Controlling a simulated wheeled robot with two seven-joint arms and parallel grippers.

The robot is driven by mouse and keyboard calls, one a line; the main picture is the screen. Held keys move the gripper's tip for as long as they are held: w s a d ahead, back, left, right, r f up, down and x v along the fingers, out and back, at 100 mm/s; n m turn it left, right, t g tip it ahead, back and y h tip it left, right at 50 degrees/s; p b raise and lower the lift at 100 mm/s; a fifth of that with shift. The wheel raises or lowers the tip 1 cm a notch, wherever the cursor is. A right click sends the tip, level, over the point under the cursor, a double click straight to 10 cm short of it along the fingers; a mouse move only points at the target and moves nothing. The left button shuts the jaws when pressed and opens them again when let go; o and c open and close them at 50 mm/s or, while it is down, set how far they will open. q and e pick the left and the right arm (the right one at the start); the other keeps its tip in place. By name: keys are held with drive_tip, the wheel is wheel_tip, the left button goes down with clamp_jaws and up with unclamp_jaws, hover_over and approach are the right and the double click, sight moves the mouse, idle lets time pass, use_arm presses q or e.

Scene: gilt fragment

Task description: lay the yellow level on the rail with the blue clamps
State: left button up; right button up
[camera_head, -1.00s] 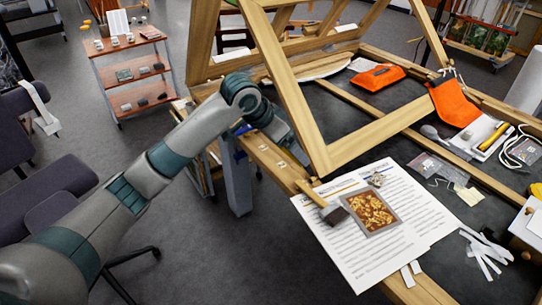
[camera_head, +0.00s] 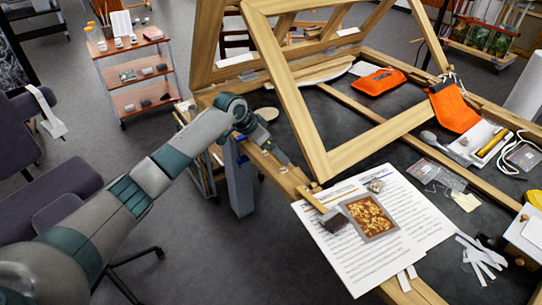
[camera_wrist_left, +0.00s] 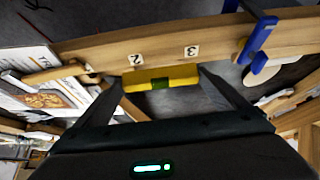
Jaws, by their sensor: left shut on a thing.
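The yellow level (camera_wrist_left: 176,76), with a green middle, is held lengthwise between the fingertips of my left gripper (camera_wrist_left: 162,80) in the left wrist view. My left gripper (camera_head: 281,156) is over the wooden rail (camera_head: 288,181) at the table's left edge in the head view, where the level cannot be made out. In the wrist view the level runs roughly along the near edge of the rail (camera_wrist_left: 110,52), by the labels 2 and 3. Its height above the rail cannot be told. A blue clamp (camera_wrist_left: 259,40) grips the rail to the right. My right gripper is out of view.
A tilted wooden frame (camera_head: 290,90) rises right beside the rail. Printed sheets (camera_head: 345,262) with a gilt fragment (camera_head: 370,217) and a dark block (camera_head: 335,220) lie near the rail's front end. Orange pouches (camera_head: 378,81) lie farther back.

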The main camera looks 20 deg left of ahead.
use_arm(q)
drive_tip(key=shift+f+p, duration=0.9)
drive_tip(key=shift+f, duration=1.1)
drive_tip(key=shift+f, duration=0.15)
drive_tip(key=o, duration=0.7)
drive_tip(key=shift+o, duration=0.2)
drive_tip(key=shift+r, duration=0.2)
drive_tip(key=b+v, duration=0.3)
drive_tip(key=v, duration=0.9)
